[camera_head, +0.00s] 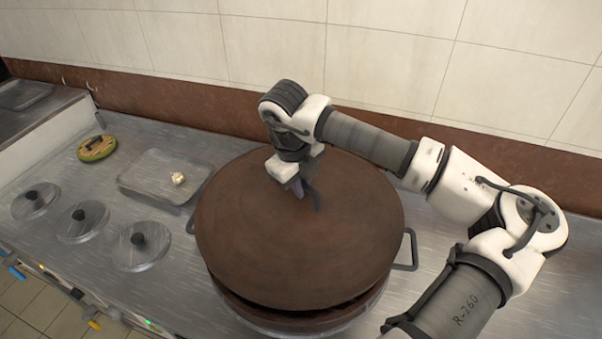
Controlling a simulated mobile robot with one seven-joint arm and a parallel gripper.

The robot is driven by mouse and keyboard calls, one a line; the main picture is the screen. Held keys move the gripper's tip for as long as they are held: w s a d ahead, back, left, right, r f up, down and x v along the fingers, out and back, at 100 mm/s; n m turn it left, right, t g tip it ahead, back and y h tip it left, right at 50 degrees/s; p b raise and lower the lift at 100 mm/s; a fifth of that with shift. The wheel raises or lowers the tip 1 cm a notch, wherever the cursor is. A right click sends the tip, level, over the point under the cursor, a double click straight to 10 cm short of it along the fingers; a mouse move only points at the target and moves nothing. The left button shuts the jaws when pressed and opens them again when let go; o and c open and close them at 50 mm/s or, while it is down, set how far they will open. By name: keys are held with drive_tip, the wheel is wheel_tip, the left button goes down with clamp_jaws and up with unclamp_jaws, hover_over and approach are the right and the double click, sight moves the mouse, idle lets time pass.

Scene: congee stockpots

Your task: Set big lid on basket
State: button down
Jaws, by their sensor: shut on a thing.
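The big lid (290,250) is a wide, round, dark brown disc. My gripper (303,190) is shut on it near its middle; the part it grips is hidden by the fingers. The lid is over the round brown basket (285,318), covering nearly all of it. A dark gap shows between lid and basket along the front right, so the lid is not flush there. The lid's far side and any contact at the back are hidden.
Metal side handles (411,250) stick out beneath the lid. To the left are a shallow metal tray (140,183) with a small pale item (178,179), three metal lids with black knobs (83,222), and a round green-rimmed object (97,147). A tiled wall stands behind.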

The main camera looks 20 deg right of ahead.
sight(302, 202)
drive_tip(key=shift+s+f+b, duration=0.15)
drive_tip(key=shift+f+b, duration=0.25)
drive_tip(key=shift+f, duration=0.5)
drive_tip(key=shift+f+b, duration=0.7)
drive_tip(key=shift+f, duration=1.2)
drive_tip(key=shift+b, duration=1)
drive_tip(key=shift+f+b, duration=0.6)
drive_tip(key=shift+b, duration=0.1)
drive_tip(key=c, duration=1.7)
unclamp_jaws()
drive_tip(key=shift+s+a+r+p, duration=0.25)
drive_tip(key=shift+r+p, duration=0.5)
drive_tip(key=shift+r, duration=1.05)
drive_tip(key=shift+s+a+r+p, duration=0.1)
drive_tip(key=shift+a+r+p, duration=0.45)
drive_tip(key=shift+r, duration=1.3)
drive_tip(key=shift+s+a+r+p, duration=0.15)
drive_tip(key=shift+r+p, duration=0.75)
drive_tip(key=shift+r, duration=0.9)
